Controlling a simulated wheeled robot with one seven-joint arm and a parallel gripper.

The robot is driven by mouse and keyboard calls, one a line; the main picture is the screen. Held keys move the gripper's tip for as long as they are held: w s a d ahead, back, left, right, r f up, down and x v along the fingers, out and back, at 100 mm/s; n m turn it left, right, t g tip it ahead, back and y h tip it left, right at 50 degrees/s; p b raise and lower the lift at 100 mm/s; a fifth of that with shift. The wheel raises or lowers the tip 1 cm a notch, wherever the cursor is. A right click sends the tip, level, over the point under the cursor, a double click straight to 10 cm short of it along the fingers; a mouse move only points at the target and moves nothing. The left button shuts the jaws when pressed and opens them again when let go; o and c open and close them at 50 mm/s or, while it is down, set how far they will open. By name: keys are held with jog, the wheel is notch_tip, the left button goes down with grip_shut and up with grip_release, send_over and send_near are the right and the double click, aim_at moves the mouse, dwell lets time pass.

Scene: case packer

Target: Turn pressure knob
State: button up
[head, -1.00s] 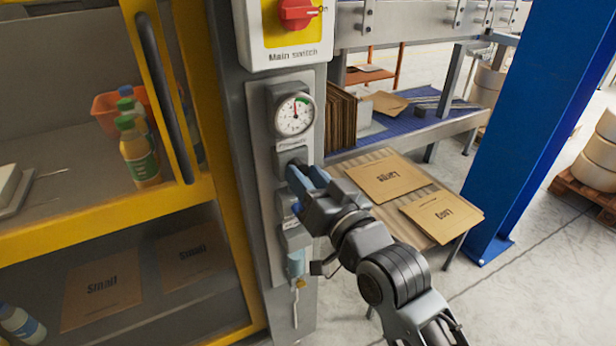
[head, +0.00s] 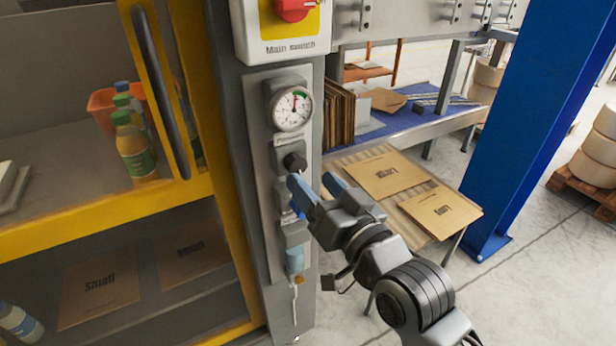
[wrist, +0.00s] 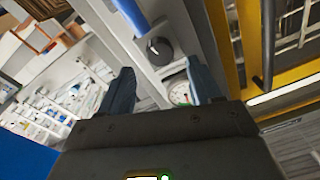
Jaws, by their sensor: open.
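The dark round pressure knob (head: 295,162) sticks out of the grey panel below the pressure gauge (head: 292,108). The gauge has a white face, a green mark at the upper right and a red needle pointing about straight up. My gripper (head: 311,182) is open and empty, its blue-grey fingers apart just below and right of the knob. In the wrist view the knob (wrist: 158,50) shows between and beyond the two fingers of my gripper (wrist: 160,72), apart from them. The gauge (wrist: 179,93) is partly hidden there behind the right finger.
The main switch (head: 293,8) is above the gauge. A yellow-framed cabinet door with a dark handle (head: 160,90) stands close on the left. A table with cardboard sheets (head: 385,175) and a blue post (head: 535,120) are on the right.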

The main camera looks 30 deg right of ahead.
jog(key=shift+s+f, duration=0.1)
jog(key=shift+s, duration=2)
jog(key=s+f+n+g, duration=0.1)
jog(key=s+f, duration=0.1)
jog(key=s, duration=0.8)
jog(key=s+f+n+g, duration=0.1)
jog(key=s+f, duration=0.2)
jog(key=s, duration=0.8)
jog(key=s+f+n+g, duration=0.1)
jog(key=s+f, duration=0.1)
jog(key=s, duration=0.9)
jog(key=shift+a+f+g, duration=0.15)
jog(key=shift+f+g, duration=0.1)
jog(key=shift+g, duration=0.15)
jog(key=shift+c, duration=0.3)
